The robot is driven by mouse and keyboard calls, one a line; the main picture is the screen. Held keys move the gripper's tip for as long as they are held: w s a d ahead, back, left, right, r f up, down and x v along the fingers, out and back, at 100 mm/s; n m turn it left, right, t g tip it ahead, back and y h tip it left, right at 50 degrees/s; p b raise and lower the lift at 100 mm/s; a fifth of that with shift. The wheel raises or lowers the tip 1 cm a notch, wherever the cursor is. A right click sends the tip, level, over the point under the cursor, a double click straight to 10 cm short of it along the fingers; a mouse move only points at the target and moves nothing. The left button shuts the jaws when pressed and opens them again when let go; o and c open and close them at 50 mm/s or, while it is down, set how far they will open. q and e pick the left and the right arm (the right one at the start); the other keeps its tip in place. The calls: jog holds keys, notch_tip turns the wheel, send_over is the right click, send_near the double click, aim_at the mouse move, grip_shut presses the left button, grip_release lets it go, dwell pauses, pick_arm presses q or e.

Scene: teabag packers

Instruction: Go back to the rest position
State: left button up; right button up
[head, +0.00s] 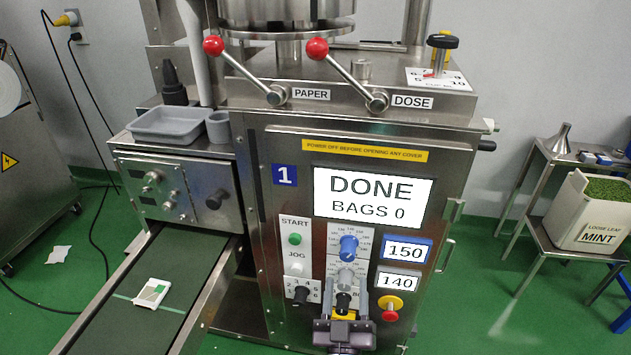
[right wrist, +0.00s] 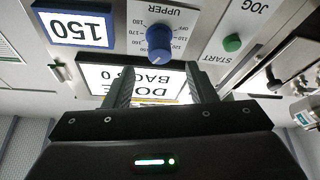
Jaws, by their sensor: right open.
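My right gripper (head: 346,296) is open and empty in front of the lower part of the packing machine's control panel. In the right wrist view its two fingers (right wrist: 158,72) stand apart, with the blue UPPER knob (right wrist: 160,42) beyond the tips, not between them. In the head view the blue knob (head: 348,248) and the grey knob (head: 346,278) show above and behind the fingers. The screen (head: 374,198) reads DONE, BAGS 0. Displays read 150 (head: 405,250) and 140 (head: 398,282). My left gripper is not in view.
A green START button (head: 295,239) and a red stop button (head: 390,309) flank the knobs. A teabag packet (head: 152,293) lies on the green conveyor (head: 112,318) at left. A side table (head: 548,212) with a mint tub (head: 590,213) stands right. Green floor (head: 490,320) is clear between.

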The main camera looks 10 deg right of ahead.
notch_tip(320, 180, down, 19)
jog(key=s+d+g+y, duration=0.2)
jog(key=s+g+y, duration=0.15)
jog(key=g, duration=0.65)
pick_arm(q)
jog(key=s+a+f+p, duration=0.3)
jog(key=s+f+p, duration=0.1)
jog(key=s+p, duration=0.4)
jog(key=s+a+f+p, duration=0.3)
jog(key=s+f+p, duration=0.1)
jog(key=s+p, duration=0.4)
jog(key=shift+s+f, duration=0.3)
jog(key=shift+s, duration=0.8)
pick_arm(e)
jog(key=s+d+f+g, duration=0.3)
jog(key=s+f, duration=0.3)
jog(key=s, duration=0.5)
jog(key=s+d+f+n+g, duration=0.1)
jog(key=s+d+f+g, duration=0.2)
jog(key=s, duration=0.9)
jog(key=s+d+f+g+y, duration=0.1)
jog(key=s+d+f+g, duration=0.2)
jog(key=s+f+g, duration=0.2)
jog(key=s+f, duration=0.3)
jog(key=s, duration=0.3)
jog(key=shift+s+d+f+n, duration=0.2)
jog(key=shift+d+f+n, duration=0.1)
